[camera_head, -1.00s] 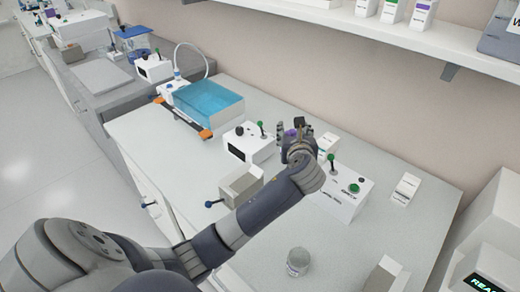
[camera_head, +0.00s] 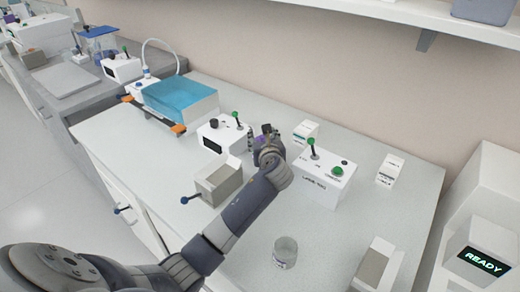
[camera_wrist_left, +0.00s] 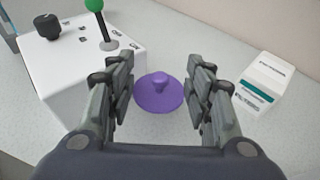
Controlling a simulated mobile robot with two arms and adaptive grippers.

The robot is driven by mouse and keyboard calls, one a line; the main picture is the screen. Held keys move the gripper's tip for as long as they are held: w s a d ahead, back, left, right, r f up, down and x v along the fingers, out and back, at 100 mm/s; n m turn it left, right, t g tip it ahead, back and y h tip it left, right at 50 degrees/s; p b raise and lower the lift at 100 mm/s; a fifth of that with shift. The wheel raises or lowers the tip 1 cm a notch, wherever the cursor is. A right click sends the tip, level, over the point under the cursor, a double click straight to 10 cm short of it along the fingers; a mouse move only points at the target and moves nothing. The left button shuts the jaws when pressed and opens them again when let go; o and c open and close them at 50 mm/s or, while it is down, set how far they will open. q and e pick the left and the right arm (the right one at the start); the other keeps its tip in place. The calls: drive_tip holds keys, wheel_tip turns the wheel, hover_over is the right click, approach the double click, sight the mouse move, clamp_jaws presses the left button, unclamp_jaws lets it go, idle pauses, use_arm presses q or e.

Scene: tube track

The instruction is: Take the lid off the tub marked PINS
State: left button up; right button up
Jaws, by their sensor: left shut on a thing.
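A purple lid with a small knob (camera_wrist_left: 160,92) lies between the two fingers of my left gripper (camera_wrist_left: 160,85) in the left wrist view. The tub under the lid is hidden, and I cannot read a PINS mark. My right gripper is not in view.
A white box with a green-topped lever (camera_head: 222,140) stands left of the gripper, another with a green button (camera_head: 325,180) right. A small white carton (camera_head: 305,132) is behind. A glass jar (camera_head: 285,252) stands in front.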

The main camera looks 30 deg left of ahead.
use_arm(q)
drive_tip(key=shift+f+b, duration=0.3)
drive_tip(key=shift+f, duration=1.7)
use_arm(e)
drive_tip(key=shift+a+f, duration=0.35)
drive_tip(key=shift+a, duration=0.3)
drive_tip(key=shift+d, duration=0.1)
use_arm(q)
drive_tip(key=o, duration=1)
drive_tip(key=shift+f, duration=0.1)
drive_tip(key=shift+c, duration=0.2)
drive_tip(key=shift+o, duration=0.9)
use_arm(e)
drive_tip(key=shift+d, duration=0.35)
use_arm(q)
drive_tip(key=shift+s+d+r, duration=0.2)
drive_tip(key=v, duration=0.7)
drive_tip(key=shift+r+p, duration=0.1)
drive_tip(key=shift+p, duration=0.25)
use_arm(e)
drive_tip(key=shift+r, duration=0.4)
